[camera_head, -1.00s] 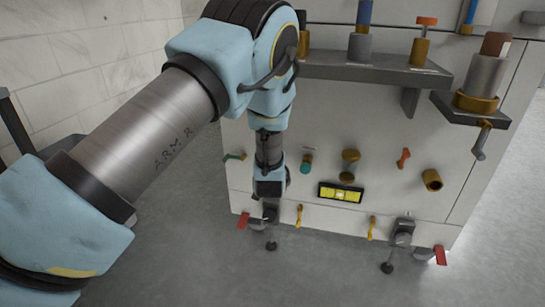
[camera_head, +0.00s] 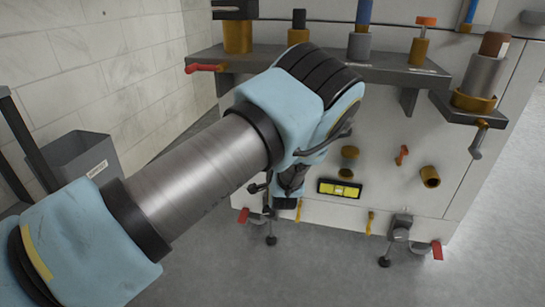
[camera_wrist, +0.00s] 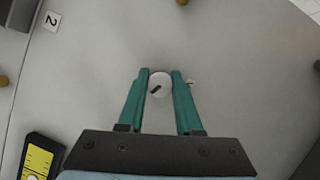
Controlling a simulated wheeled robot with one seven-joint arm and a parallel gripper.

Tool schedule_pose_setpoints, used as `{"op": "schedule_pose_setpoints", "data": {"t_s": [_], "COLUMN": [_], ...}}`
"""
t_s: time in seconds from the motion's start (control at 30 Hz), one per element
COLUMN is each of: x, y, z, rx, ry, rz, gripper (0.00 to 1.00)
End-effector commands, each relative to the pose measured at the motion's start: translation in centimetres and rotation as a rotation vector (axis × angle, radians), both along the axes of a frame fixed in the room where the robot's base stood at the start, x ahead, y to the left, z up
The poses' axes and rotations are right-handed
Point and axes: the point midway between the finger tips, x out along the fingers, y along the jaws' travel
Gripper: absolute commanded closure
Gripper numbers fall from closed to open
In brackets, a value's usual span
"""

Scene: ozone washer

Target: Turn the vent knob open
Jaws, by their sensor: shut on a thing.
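A round white-faced knob (camera_wrist: 154,92) with a dark slanted mark shows in the wrist view. My gripper (camera_wrist: 160,76) has one teal finger on each side of it and is shut on it. No lettering naming the knob is readable. In the head view my arm covers the gripper and the knob in front of the pale front panel (camera_head: 395,211).
A yellow-and-black gauge (camera_head: 340,188) sits on the panel; it also shows in the wrist view (camera_wrist: 38,162). Brown fittings (camera_head: 430,176) stick out to the right. A grey shelf (camera_head: 385,69) with several cylinders overhangs the panel. A grey bin (camera_head: 85,160) stands left.

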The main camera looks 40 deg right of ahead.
Motion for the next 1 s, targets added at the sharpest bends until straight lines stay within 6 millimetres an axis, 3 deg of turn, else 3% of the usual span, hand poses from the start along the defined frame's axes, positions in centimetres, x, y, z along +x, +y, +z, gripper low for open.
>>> {"op": "schedule_pose_setpoints", "data": {"t_s": [0.43, 0.47, 0.7, 1.0], "x": [0.0, 0.0, 0.0, -0.16], "y": [-0.01, -0.01, -0.01, 0.1], "z": [0.0, 0.0, -0.01, 0.03], "rx": [0.005, 0.005, 0.005, 0.006], "ry": [-0.009, -0.009, -0.008, -0.008], "rz": [-0.001, -0.001, 0.0, 0.0], "gripper": [1.0, 0.65, 0.38, 0.36]}}
